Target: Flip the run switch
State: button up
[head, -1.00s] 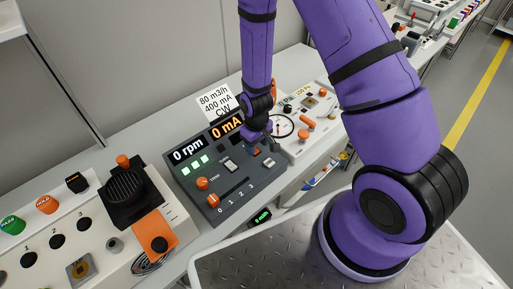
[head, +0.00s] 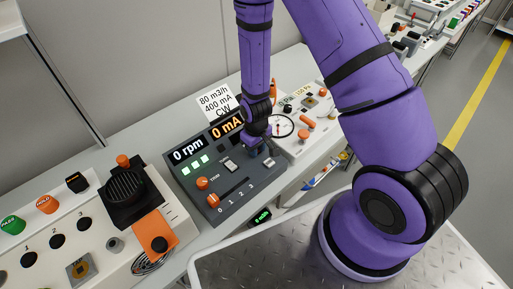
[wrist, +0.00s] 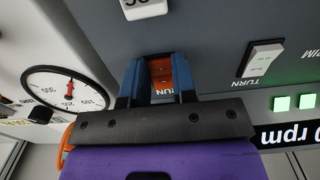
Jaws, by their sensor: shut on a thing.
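The run switch (wrist: 161,69) is an orange-red rocker in a dark recess of the grey control panel (head: 238,203). Part of its RUN label shows upside down between the fingers in the wrist view. My gripper (wrist: 159,63) has its two blue fingers closed on the switch, one on each side. In the head view my gripper (head: 254,150) comes down on the right part of the panel and hides the switch. The panel's displays read 0 rpm (head: 188,148) and 0 mA (head: 226,126).
A white TURN rocker (wrist: 263,58) sits beside the run switch. An orange TRIM knob (head: 202,183) and a 0-to-3 slider (head: 213,200) are on the panel's left. A dial gauge (wrist: 66,93) is on the neighbouring white panel.

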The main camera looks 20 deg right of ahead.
jog(key=shift+w+r+g+h, duration=0.15)
jog(key=shift+g+h, duration=0.1)
jog(key=shift+g, duration=0.4)
jog(key=shift+w+f+g+h, duration=0.15)
jog(key=shift+g+h, duration=0.1)
jog(key=shift+g, duration=0.4)
jog(key=shift+r, duration=0.15)
jog(key=o, duration=0.9)
jog(key=shift+a+r, duration=0.1)
jog(key=v, duration=1)
jog(key=shift+w+r, duration=0.15)
jog(key=shift+r, duration=0.1)
